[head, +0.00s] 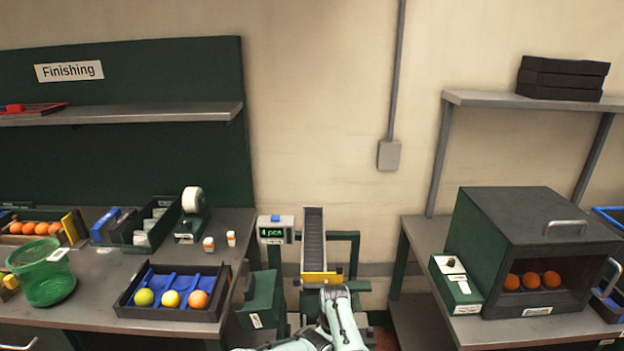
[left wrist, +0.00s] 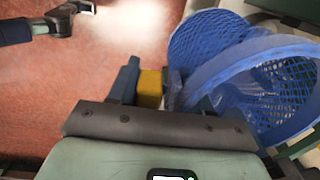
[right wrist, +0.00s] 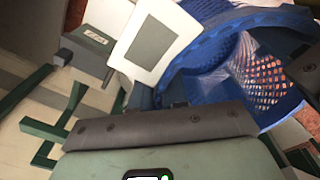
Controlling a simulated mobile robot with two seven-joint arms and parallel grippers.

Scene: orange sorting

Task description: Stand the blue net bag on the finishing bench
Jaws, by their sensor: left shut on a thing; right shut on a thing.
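The blue net bag (left wrist: 265,85) fills the right side of the left wrist view, with its round rim and open mesh showing. My left gripper (left wrist: 150,88) is shut at the bag's edge, with a small yellow piece between its fingers. The bag also shows in the right wrist view (right wrist: 205,52), with a white and grey tag (right wrist: 157,42) beside its rim. My right gripper (right wrist: 160,95) is shut at the rim near the tag; the exact grip is partly hidden. The bag and both fingertips are out of the head view. The finishing bench (head: 95,292) stands at the left.
On the bench are a green net bag (head: 45,275), a black tray (head: 170,313) with blue dividers and fruit, a tape dispenser (head: 190,215) and two small bottles. A chute (head: 313,240) and a dark box oven (head: 540,240) stand to the right.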

